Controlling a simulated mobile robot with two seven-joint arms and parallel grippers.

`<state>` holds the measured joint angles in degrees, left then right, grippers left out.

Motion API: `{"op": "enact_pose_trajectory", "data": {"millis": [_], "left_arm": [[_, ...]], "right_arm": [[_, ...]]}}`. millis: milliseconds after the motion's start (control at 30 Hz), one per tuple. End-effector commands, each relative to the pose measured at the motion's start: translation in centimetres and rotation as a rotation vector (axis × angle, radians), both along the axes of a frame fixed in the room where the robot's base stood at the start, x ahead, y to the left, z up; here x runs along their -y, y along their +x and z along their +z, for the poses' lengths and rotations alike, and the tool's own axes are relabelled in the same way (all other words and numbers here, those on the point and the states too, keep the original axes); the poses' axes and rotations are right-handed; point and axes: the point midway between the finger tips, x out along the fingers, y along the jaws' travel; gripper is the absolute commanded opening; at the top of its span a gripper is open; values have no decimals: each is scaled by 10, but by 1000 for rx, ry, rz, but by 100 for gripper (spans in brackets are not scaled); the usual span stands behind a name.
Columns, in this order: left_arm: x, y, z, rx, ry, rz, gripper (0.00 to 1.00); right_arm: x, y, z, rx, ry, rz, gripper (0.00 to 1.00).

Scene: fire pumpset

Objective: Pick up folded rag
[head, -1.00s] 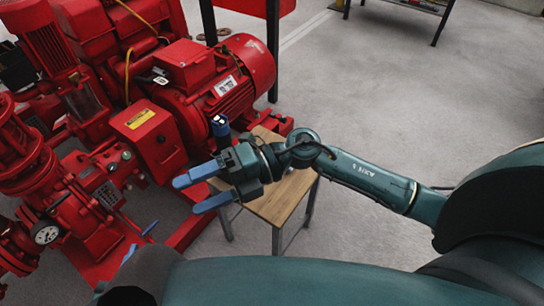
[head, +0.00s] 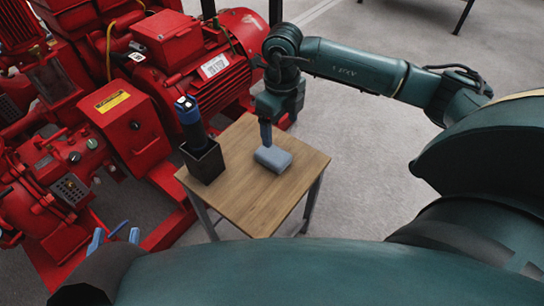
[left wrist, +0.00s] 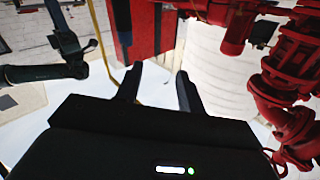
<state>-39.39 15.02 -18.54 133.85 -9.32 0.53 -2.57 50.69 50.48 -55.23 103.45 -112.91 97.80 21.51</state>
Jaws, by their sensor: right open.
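The folded rag (head: 274,159) is a small blue-grey pad lying on the wooden top of a small table (head: 240,205). My left gripper (head: 115,235) is at the lower left, away from the table. In the left wrist view its two dark fingers (left wrist: 158,90) are apart with nothing between them.
A dark square holder (head: 203,162) with a black and blue cylindrical tool (head: 190,120) stands on the table left of the rag. The red pumpset (head: 140,130) stands close on the left. Grey floor (head: 370,150) is clear to the right.

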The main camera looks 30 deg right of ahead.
Motion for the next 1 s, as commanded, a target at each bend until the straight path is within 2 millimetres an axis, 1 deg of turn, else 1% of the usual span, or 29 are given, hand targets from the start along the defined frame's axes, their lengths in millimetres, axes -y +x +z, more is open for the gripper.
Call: {"op": "enact_pose_trajectory", "data": {"millis": [33,100,200,300,467,567,700,800,1000], "left_arm": [[1,0,-4,20,-2,-8,39],[3,-1,-3,48,-4,-16,39],[5,-2,-2,72,-11,-26,39],[6,-3,-1,85,-15,-31,39],[7,-3,-1,92,-20,-35,39],[7,-2,-3,92,-30,-36,39],[8,-1,-4,96,-56,-41,39],[9,0,-4,97,-68,-44,39],[9,1,0,97,-72,-46,39]], "right_arm": [[0,-1,-15,-4,1,0,80],[-1,-1,-28,-4,2,0,80],[-1,-1,-43,-2,2,1,80],[-1,0,-51,-1,4,1,80],[-2,-1,-58,-1,4,1,80],[-2,-3,-70,-2,3,2,80],[-4,-6,-93,-3,4,1,80],[-4,-6,-104,-1,4,0,80],[-4,-5,-105,0,4,1,80]]}}
